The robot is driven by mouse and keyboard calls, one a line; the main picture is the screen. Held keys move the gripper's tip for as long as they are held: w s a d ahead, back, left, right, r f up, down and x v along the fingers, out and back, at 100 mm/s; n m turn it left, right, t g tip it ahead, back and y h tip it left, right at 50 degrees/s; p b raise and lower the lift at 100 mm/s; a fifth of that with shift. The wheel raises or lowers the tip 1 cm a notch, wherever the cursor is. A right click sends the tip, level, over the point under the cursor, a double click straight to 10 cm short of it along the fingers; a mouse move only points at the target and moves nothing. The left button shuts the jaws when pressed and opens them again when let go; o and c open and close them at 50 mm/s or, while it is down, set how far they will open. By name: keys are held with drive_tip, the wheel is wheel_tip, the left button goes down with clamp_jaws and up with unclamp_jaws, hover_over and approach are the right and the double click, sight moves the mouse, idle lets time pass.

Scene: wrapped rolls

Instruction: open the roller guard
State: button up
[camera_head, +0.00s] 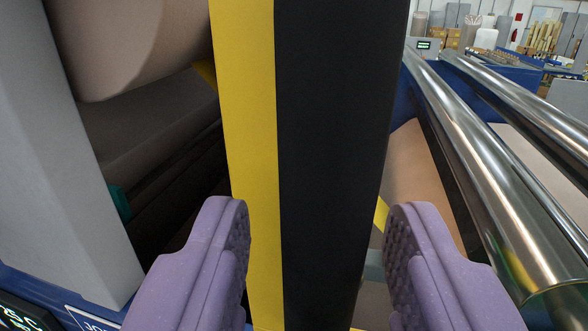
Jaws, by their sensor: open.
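The roller guard appears to be the tall upright panel (330,130), yellow along its left part and black along its right. It fills the middle of the view from the top edge to near the bottom. My gripper (318,235) has two purple padded fingers, one on each side of the panel in the picture. Whether the fingertips reach past the panel's face in depth I cannot tell. The guard's top end lies outside the view.
A brown wrapped roll (130,40) sits at upper left, behind a grey post (55,150). Shiny metal rollers (490,170) run along the right side, close to my right finger. A small display (25,312) is at lower left. Machines and shelving stand far back at upper right.

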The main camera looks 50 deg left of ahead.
drive_tip(key=shift+w+a, duration=0.45)
drive_tip(key=shift+a, duration=0.05)
drive_tip(key=shift+c, duration=0.4)
clamp_jaws()
